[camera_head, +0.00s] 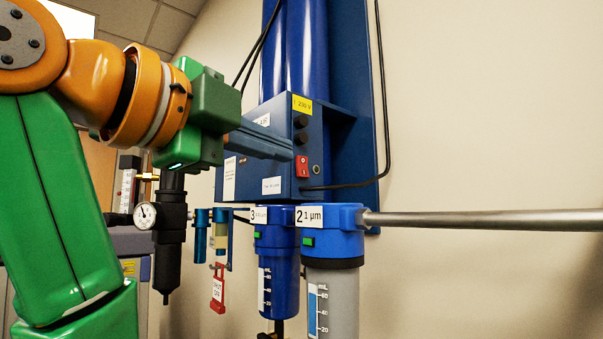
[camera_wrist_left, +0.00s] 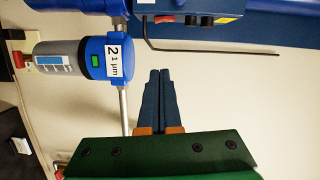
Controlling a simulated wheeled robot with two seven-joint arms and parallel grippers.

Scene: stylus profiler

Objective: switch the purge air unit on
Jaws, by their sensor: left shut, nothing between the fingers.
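The purge air unit (camera_head: 313,128) is a blue box with tall blue cylinders above it, mounted on the wall. A red rocker switch (camera_head: 302,166) sits on its narrow face, below two black knobs (camera_head: 300,130); I cannot tell which way it is tipped. The switch also shows at the top of the left wrist view (camera_wrist_left: 166,18). My left gripper (camera_head: 289,150) is shut and empty, its blue fingers pointing toward the switch. In the left wrist view the fingertips (camera_wrist_left: 159,71) stand apart from the switch. My right gripper is out of view.
Below the unit hang a blue filter marked 3 (camera_head: 279,275) and a grey-bowled filter marked 2 (camera_head: 331,285). A metal pipe (camera_head: 480,219) runs right from them. A black cable (camera_head: 386,120) loops beside the unit. A pressure gauge (camera_head: 146,215) is at left.

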